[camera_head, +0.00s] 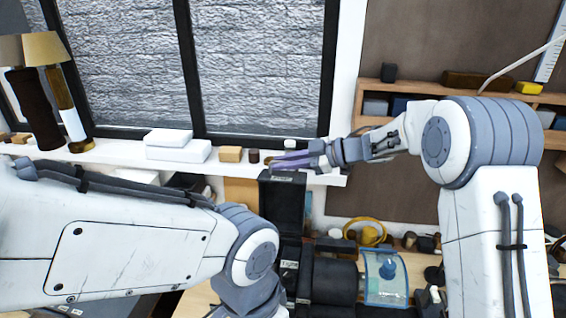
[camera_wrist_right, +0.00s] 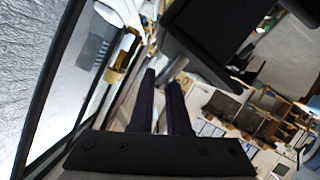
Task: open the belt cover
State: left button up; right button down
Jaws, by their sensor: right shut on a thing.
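The belt cover (camera_head: 282,203) is a dark, box-like piece standing raised at the head of the black machine (camera_head: 334,280). My right gripper (camera_head: 288,160) comes in from the right, with its dark fingers at the cover's top edge, and it is shut on the cover. In the right wrist view, the two fingers (camera_wrist_right: 164,92) are close together, and a large dark panel, likely the cover (camera_wrist_right: 215,40), fills the upper middle. The exact contact is hard to see. My left arm crosses the lower left of the head view, and its gripper is out of the picture.
A windowsill (camera_head: 105,153) runs behind, with white boxes (camera_head: 178,150) and two lamps (camera_head: 62,90) on it. A clear blue guard (camera_head: 385,278) and a yellow coil (camera_head: 366,232) stand right of the cover. A wall shelf (camera_head: 450,92) holds small items.

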jog(key=shift+s+f, duration=0.2)
jog(key=shift+f, duration=0.25)
jog(key=c, duration=1)
grip_release()
jog(key=shift+o, duration=0.4)
jog(key=shift+r, duration=0.1)
jog(key=shift+w, duration=0.1)
jog(key=b+v, duration=0.4)
jog(key=v, duration=0.6)
jog(key=shift+d+r+b, duration=0.2)
jog(key=shift+r+b, duration=0.1)
jog(key=shift+b, duration=0.1)
